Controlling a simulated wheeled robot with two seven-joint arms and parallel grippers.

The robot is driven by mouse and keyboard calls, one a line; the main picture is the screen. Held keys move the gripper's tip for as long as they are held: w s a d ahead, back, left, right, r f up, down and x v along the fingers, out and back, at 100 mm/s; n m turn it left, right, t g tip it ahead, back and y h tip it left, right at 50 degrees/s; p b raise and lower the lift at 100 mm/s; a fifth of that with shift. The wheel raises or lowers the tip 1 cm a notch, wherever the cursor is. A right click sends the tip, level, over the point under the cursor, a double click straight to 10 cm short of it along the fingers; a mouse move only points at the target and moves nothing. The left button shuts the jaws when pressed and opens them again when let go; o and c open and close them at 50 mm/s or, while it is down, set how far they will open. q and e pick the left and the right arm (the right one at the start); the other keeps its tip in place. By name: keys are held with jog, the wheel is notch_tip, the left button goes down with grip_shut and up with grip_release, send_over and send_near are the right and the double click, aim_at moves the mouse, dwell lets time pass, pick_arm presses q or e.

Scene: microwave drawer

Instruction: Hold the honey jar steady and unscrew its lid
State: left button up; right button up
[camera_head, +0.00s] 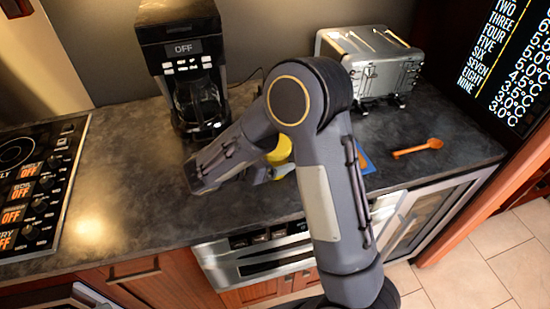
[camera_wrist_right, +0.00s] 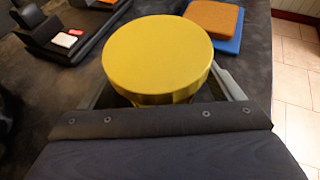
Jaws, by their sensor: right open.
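The honey jar's round yellow lid (camera_wrist_right: 158,55) fills the middle of the right wrist view, seen from above. In the head view the lid (camera_head: 280,151) shows partly behind my right arm, above the counter. The jar's body is mostly hidden under the lid and behind the arm. My right gripper (camera_wrist_right: 162,82) is open, with one grey finger on each side of the jar, around or just below the lid. I cannot tell whether the fingers touch it. My left gripper is in neither view.
A coffee maker (camera_head: 185,70) stands at the back left and a silver toaster (camera_head: 375,65) at the back right. A wooden spoon (camera_head: 418,148) lies to the right. An orange-brown slab (camera_wrist_right: 212,17) lies on a blue board (camera_wrist_right: 229,38).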

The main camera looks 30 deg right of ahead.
jog(key=shift+d+f, duration=0.2)
jog(key=shift+d, duration=0.2)
jog(key=c, duration=1.2)
jog(key=shift+r, duration=0.1)
